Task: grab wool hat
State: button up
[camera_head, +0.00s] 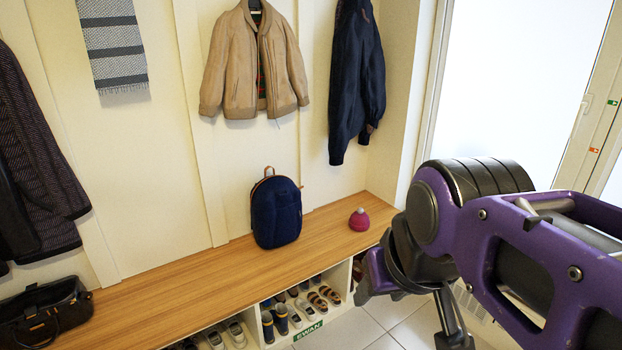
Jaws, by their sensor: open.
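The wool hat (359,222) is a small dark pink hat with a pale pompom on top. It sits on the right end of the wooden bench top, to the right of the blue backpack. My purple arm reaches in from the right of the head view. My gripper (408,318) hangs low in front of the bench's right end, below and to the right of the hat. Its fingers are spread apart with nothing seen between them, and it is apart from the hat.
A dark blue backpack (276,211) stands on the bench (190,277). A black bag (42,312) lies at the left end. Cubbies below hold several shoes (281,317). Coats and a scarf (112,42) hang above. A glazed door (530,90) is at right. The bench is clear between bag and backpack.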

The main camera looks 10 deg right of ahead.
aim_at(359, 220)
jog(key=z, duration=0.45)
jog(key=i+l+u, duration=0.25)
jog(key=i+l, duration=0.15)
jog(key=i, duration=0.2)
jog(key=i+l+u, duration=0.2)
jog(key=i+l, duration=0.3)
jog(key=i+l+u, duration=0.25)
jog(key=i+l, duration=0.3)
jog(key=i+l+u, duration=0.25)
jog(key=i+l, duration=0.25)
jog(key=l, duration=0.25)
jog(key=k+j+u, duration=0.35)
jog(key=i+l+z, duration=0.35)
jog(key=i+l, duration=0.3)
